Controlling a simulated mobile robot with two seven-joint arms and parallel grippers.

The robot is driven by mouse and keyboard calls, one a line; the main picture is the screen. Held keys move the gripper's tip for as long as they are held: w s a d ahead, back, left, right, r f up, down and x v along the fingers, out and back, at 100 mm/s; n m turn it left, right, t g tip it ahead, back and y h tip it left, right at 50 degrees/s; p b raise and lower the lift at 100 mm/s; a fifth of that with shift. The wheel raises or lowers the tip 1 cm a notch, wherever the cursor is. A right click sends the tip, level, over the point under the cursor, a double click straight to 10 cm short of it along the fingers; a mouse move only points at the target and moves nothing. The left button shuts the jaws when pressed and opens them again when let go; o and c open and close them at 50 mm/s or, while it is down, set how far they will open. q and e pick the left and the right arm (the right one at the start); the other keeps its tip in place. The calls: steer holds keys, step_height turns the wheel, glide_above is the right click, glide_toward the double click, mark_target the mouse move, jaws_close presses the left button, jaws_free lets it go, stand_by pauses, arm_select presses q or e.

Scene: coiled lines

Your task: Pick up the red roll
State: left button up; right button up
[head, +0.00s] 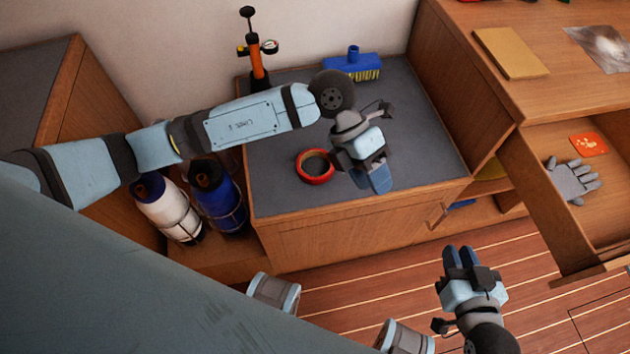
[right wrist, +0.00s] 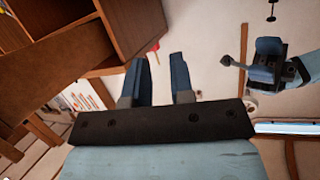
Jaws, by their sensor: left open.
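The red roll (head: 316,181) is a red ring with a dark inside, lying flat on the grey top of a wooden cabinet. My left gripper (head: 376,182) is open, just to the right of the roll and apart from it, with its fingers pointing down. Nothing shows between its fingers. My right gripper (head: 461,256) is over the striped floor in front of the cabinet, far from the roll. Its two blue fingers stand apart and empty in the right wrist view (right wrist: 160,82). The roll is not seen in the right wrist view.
An orange pump (head: 257,62) and a blue brush (head: 352,66) stand at the back of the grey cabinet top (head: 430,150). White and blue bottles (head: 217,196) stand at its left. An open drawer (head: 535,215) at right holds a grey glove (head: 573,181) and an orange packet (head: 588,145).

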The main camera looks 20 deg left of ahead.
arm_select(q)
steer(key=w+a+f+t+y+b, duration=0.2)
steer(key=w+a+f+y, duration=0.1)
steer(key=a+f, duration=0.1)
steer(key=t+y+b, duration=0.2)
steer(key=y+b, duration=0.2)
steer(key=y, duration=0.1)
glide_above(326, 175)
steer(key=shift+n, duration=0.3)
steer(key=f, duration=0.8)
steer(key=shift+d+f, duration=0.3)
steer(key=shift+f, duration=0.7)
steer(key=f, duration=0.1)
steer(key=f+b, duration=0.1)
steer(key=f, duration=0.1)
steer(key=shift+a+f, duration=0.3)
steer(key=shift+f, duration=0.4)
jaws_close()
arm_select(e)
steer(key=a+r+t+y, duration=0.1)
steer(key=r+t, duration=0.1)
steer(key=w+a+r+t+y, duration=0.1)
steer(key=a+r+t+y, duration=0.1)
steer(key=shift+a+r, duration=0.15)
steer(key=shift+r, duration=0.1)
